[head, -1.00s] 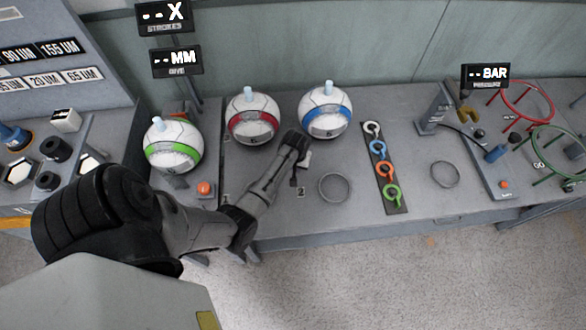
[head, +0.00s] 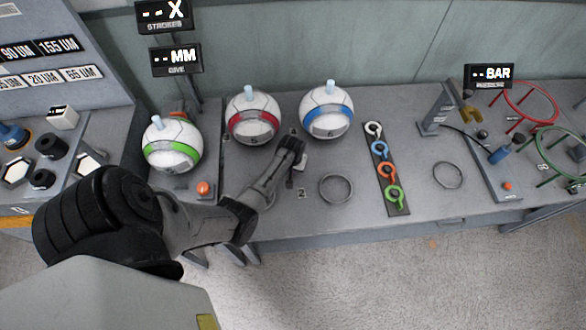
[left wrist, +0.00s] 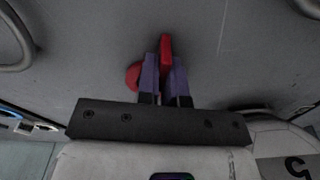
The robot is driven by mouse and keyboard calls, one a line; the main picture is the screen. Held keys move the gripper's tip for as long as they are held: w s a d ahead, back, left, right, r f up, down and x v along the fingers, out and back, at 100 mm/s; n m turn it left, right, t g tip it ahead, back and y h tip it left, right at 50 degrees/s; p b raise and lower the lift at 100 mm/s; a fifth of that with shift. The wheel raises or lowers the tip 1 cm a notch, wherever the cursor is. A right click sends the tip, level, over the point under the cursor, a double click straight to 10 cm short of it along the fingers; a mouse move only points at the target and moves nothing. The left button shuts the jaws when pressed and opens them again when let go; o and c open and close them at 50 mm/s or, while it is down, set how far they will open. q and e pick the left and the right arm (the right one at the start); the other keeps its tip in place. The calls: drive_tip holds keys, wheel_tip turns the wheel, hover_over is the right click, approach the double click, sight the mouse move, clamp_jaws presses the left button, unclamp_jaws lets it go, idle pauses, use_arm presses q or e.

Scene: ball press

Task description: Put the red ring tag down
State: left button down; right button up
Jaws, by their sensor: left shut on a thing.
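My left gripper (head: 298,164) is low over the grey table, in front of the red-banded and blue-banded balls. In the left wrist view, its purple fingers (left wrist: 165,80) are shut on the red ring tag (left wrist: 165,48). Part of the tag stands out between the fingers, and a rounded red part shows beside the left finger. In the head view the gripper hides the tag. I cannot tell whether the tag touches the table. My right gripper is not in view.
The red-banded ball (head: 254,119), blue-banded ball (head: 326,112) and green-banded ball (head: 172,146) stand nearby. An empty metal ring (head: 351,190) lies right of the gripper. A dark strip (head: 399,207) holds white, blue, orange and green ring tags. Free table lies between strip and right ring (head: 461,178).

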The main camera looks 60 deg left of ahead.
use_arm(q)
drive_tip(key=shift+f, duration=0.2)
drive_tip(key=c, duration=1.3)
unclamp_jaws()
drive_tip(key=shift+o, duration=0.2)
drive_tip(key=shift+r, duration=0.1)
wheel_tip(320, 180, up, 11)
drive_tip(key=p, duration=0.3)
drive_tip(key=s+d+r+m+t, duration=0.1)
drive_tip(key=s+d+r+m, duration=0.2)
drive_tip(key=s+d, duration=0.3)
drive_tip(key=s+d+r+m+t, duration=0.1)
drive_tip(key=s+d+r+m, duration=0.3)
drive_tip(key=s+d, duration=0.3)
drive_tip(key=s+d+r+m+t, duration=0.1)
drive_tip(key=s+d+r+m, duration=0.3)
drive_tip(key=d, duration=1)
drive_tip(key=shift+s+r+h, duration=0.15)
drive_tip(key=shift+s+h, duration=0.25)
drive_tip(key=shift+s, duration=0.85)
